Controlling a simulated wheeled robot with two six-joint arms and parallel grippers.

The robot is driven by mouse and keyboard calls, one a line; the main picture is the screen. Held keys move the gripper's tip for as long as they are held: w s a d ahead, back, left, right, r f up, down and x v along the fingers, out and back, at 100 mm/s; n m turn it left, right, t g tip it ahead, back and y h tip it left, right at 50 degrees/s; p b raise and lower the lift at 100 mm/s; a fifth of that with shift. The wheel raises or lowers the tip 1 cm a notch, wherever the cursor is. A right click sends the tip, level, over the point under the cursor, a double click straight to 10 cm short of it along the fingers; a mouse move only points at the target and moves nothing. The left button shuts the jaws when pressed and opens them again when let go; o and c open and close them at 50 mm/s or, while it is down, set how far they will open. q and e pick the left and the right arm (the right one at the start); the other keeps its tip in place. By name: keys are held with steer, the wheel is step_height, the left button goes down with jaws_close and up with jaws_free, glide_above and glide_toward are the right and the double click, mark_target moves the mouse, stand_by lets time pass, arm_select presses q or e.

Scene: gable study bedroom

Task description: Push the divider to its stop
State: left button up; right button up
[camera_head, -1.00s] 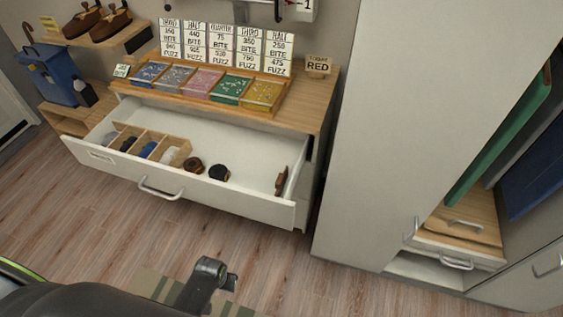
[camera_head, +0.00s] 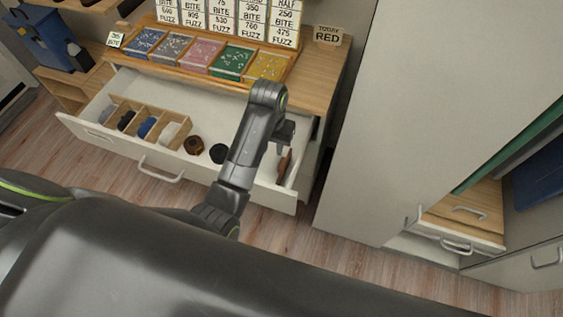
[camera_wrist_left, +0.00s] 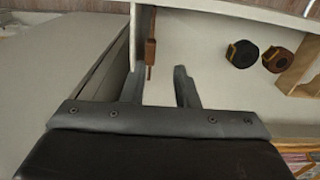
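The white drawer (camera_head: 100,140) is pulled out. In its left part is a light wooden divider (camera_head: 177,137) with several compartments holding rolled dark, blue and pale items. It also shows at the right edge of the left wrist view (camera_wrist_left: 300,65). My left gripper (camera_head: 284,140) is over the right end of the drawer, well to the right of the divider. In the left wrist view its two fingers (camera_wrist_left: 160,88) are apart with nothing between them. My right gripper is not in view.
A brown roll (camera_head: 193,145) and a black roll (camera_head: 218,153) lie on the drawer floor between divider and gripper. A slim brown piece (camera_head: 284,167) stands at the drawer's right end, close to my gripper. A tall cabinet (camera_head: 390,120) stands right.

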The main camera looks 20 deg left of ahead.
arm_select(q)
steer(key=w+d+r, duration=0.2)
glide_toward(280, 169)
steer(key=f, duration=0.9)
steer(key=shift+w+f, duration=0.2)
steer(key=shift+f, duration=0.15)
steer(key=shift+c, duration=0.2)
jaws_close()
